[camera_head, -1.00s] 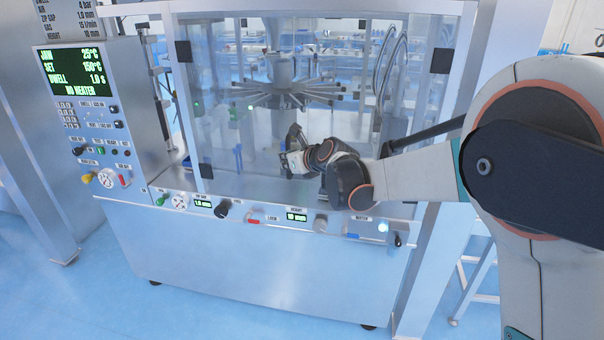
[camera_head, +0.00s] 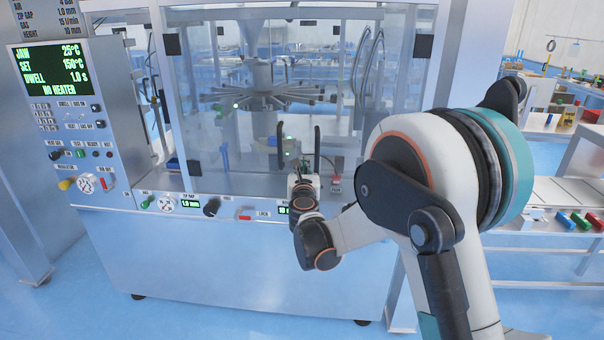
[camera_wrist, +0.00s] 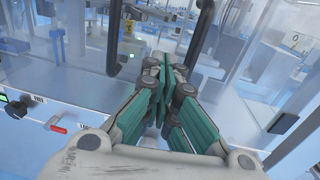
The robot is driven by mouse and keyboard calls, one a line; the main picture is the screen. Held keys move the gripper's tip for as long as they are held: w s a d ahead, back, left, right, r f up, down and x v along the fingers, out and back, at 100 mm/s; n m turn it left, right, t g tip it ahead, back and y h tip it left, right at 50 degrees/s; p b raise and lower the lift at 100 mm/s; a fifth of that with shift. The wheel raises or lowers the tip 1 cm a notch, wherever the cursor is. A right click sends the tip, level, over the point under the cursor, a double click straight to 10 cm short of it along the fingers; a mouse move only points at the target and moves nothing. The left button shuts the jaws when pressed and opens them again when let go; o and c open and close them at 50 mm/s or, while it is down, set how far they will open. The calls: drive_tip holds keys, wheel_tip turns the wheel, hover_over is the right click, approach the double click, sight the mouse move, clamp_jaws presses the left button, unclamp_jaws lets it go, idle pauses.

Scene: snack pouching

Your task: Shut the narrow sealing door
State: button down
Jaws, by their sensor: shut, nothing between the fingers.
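The machine's clear front (camera_head: 235,120) has dark hinge blocks at both sides and two upright black handles near its middle, the left handle (camera_head: 281,145) and the right handle (camera_head: 317,148). I cannot tell which pane is the narrow sealing door, or how far it stands open. My gripper (camera_head: 301,168) is low in front of the clear front, near the lower ends of the handles. In the wrist view, my gripper (camera_wrist: 163,72) has its green-padded fingers together and empty, with dark upright bars on either side. I cannot tell whether it touches anything.
A control panel (camera_head: 75,120) stands at the left. A ledge with knobs and gauges (camera_head: 190,203) runs below the clear front. A spoked carousel (camera_head: 262,98) is behind it. A bench with coloured blocks (camera_head: 575,220) is at the right. Blue floor in front is free.

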sight(302, 148)
drive_tip(key=w, duration=0.3)
drive_tip(key=w+b, duration=0.1)
drive_tip(key=w, duration=0.2)
drive_tip(key=w+b, duration=0.1)
drive_tip(key=w, duration=0.2)
drive_tip(key=shift+a, duration=0.35)
drive_tip(key=shift+w, duration=0.25)
drive_tip(key=shift+m+h, duration=0.6)
drive_tip(key=shift+h, duration=0.3)
drive_tip(key=w, duration=0.4)
drive_tip(key=shift+w+a, duration=0.2)
drive_tip(key=shift+w, duration=0.05)
drive_tip(key=shift+w+r+h, duration=0.2)
drive_tip(key=shift+r+h, duration=0.05)
drive_tip(key=shift+h, duration=0.05)
drive_tip(key=shift+r, duration=0.1)
